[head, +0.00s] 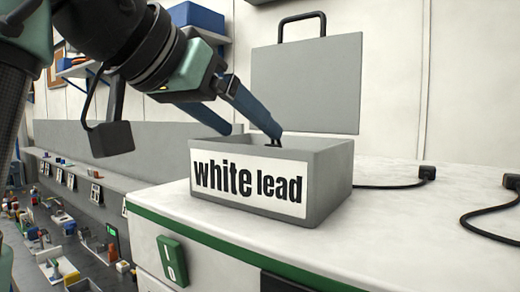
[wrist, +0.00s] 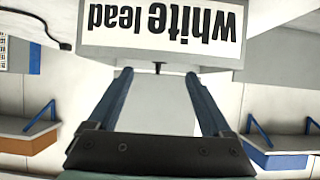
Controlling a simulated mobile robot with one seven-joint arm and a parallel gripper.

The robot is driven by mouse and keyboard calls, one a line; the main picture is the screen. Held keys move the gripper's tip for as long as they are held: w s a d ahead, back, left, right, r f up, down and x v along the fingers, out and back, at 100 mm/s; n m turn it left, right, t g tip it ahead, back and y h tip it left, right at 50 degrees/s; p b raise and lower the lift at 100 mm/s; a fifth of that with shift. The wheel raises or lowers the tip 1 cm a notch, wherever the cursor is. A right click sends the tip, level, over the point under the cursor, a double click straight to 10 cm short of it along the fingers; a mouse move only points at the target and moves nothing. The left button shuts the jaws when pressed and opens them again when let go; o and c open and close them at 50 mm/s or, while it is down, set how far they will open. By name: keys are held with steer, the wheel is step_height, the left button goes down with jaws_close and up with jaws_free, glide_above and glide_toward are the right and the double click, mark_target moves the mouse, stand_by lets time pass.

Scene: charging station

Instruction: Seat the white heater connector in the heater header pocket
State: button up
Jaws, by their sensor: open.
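I cannot make out the white heater connector or the heater header pocket in either view. A grey box (head: 328,180) labelled "white lead" stands on the white counter, its lid (head: 305,85) raised upright behind it. Its inside is hidden by the front wall. My gripper (head: 252,132) is open, with its blue fingers reaching down at the box's opening. In the wrist view my gripper (wrist: 159,75) has its fingers apart, and the upside-down box label (wrist: 160,22) lies beyond them. A small dark part (wrist: 158,67) shows between the fingertips; I cannot tell what it is.
The white counter (head: 400,225) has a green front edge. Black cables with black plugs (head: 427,173) lie on it to the right of the box. A lower bench (head: 85,250) with many small items is at the left. Shelves (wrist: 280,150) show in the wrist view.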

steer(key=shift+b+v, duration=0.4)
steer(key=shift+v, duration=2.2)
